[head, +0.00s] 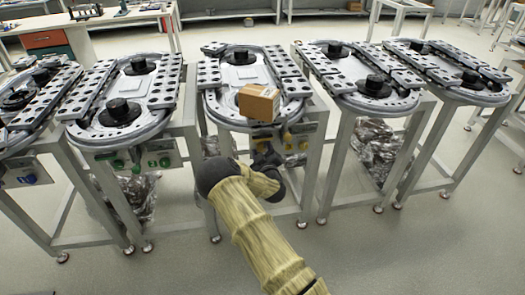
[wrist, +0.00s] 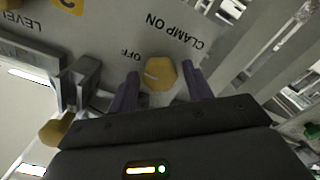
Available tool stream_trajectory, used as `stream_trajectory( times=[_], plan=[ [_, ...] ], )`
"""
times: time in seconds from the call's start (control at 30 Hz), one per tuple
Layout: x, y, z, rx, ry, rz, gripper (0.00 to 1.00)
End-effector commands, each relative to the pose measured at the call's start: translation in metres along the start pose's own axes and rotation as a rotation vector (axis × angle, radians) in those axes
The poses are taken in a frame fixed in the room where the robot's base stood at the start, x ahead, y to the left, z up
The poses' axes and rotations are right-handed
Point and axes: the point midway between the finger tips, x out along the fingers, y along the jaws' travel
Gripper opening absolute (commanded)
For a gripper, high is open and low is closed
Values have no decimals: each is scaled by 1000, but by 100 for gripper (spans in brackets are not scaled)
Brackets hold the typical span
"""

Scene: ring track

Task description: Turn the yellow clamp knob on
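The yellow clamp knob (wrist: 160,74) is in the middle of the wrist view, on a grey panel marked "CLAMP ON" and "OFF", which read upside down. A short pale mark shows on the left part of its face, on the "OFF" side. My gripper (wrist: 160,70) is open, with one dark finger on each side of the knob and what look like narrow gaps. In the head view my gripper (head: 265,155) is at the front panel of the middle ring track (head: 235,117); it and my arm hide the clamp knob there.
Another yellow knob (wrist: 53,132) is partly hidden at the lower left of the wrist view. A dark block (wrist: 82,80) stands out left of the fingers. A cardboard box (head: 258,102) sits on the middle track. Similar tracks stand close on both sides; the floor in front is clear.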

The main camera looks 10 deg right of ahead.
Motion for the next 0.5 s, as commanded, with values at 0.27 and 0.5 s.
stream_trajectory(
  times=[0.27,0.5],
  plan=[
    [0,0,0,1,1,0,13],
    [0,0,0,25,1,-1,13]
  ],
)
